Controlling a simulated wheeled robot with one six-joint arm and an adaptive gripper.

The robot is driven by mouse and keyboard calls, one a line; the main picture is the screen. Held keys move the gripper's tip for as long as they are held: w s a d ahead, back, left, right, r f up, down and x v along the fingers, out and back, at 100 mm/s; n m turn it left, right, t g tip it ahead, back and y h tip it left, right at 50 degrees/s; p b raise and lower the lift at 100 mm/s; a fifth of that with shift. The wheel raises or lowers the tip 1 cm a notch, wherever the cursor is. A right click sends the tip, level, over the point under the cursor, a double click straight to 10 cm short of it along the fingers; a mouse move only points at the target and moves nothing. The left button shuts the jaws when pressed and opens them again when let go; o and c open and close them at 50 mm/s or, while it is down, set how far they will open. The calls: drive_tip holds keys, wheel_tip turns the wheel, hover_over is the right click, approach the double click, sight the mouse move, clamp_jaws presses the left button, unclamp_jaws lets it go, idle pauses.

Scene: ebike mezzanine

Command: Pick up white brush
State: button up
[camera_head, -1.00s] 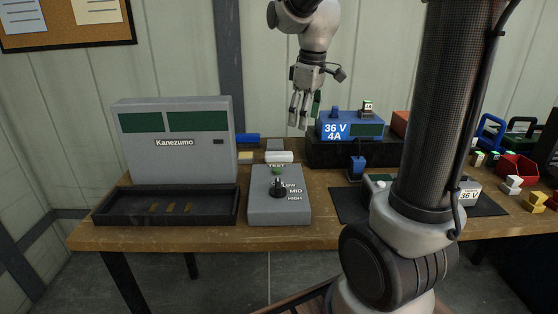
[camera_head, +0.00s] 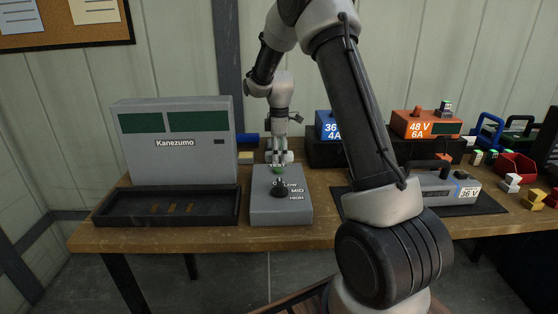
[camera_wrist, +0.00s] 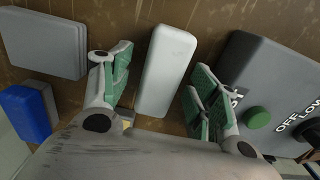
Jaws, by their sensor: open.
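The white brush (camera_wrist: 167,72) is a pale rounded block lying on the brown wooden table in the wrist view. My gripper (camera_wrist: 161,85) is open, with one green-padded finger on each side of the brush. Gaps show between the brush and both fingers, so I see no grip on it. In the head view, my gripper (camera_head: 279,157) points down just behind the grey test box, and it largely hides the brush there.
The grey test box (camera_head: 293,212) with a green button and knob stands close to the gripper. A grey block (camera_wrist: 45,42) and a blue block (camera_wrist: 25,110) lie on the other side. The Kanezumo unit (camera_head: 180,160) and a black tray (camera_head: 165,222) are at left.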

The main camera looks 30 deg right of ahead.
drive_tip(key=shift+f, duration=0.75)
drive_tip(key=c, duration=1.1)
drive_tip(key=shift+r, duration=0.1)
drive_tip(key=shift+c, duration=0.2)
